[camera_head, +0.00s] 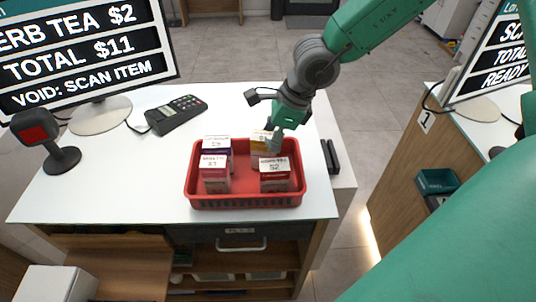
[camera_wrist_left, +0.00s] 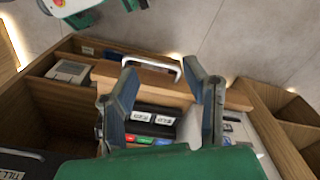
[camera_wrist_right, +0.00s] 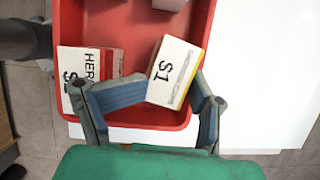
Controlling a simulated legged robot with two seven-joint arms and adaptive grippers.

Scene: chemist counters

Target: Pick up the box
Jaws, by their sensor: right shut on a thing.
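A white and yellow box (camera_wrist_right: 176,72) marked $1 is between the fingers of my right gripper (camera_wrist_right: 171,84) in the right wrist view. My right gripper is shut on it, over the red basket. In the head view the yellow box (camera_head: 260,145) is at the back right of the basket, partly hidden by my right gripper (camera_head: 273,140). My left gripper (camera_wrist_left: 167,88) shows in the left wrist view, open and empty, with its fingers apart above a wooden drawer unit. It is not visible in the head view.
The red basket (camera_head: 246,201) on the white counter (camera_head: 105,188) holds other boxes, including a red and white one (camera_head: 274,178) at front right and another (camera_head: 214,176) at front left. A card terminal (camera_head: 176,115), scanner (camera_head: 50,142) and screen (camera_head: 80,52) stand left. The counter's front left is clear.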

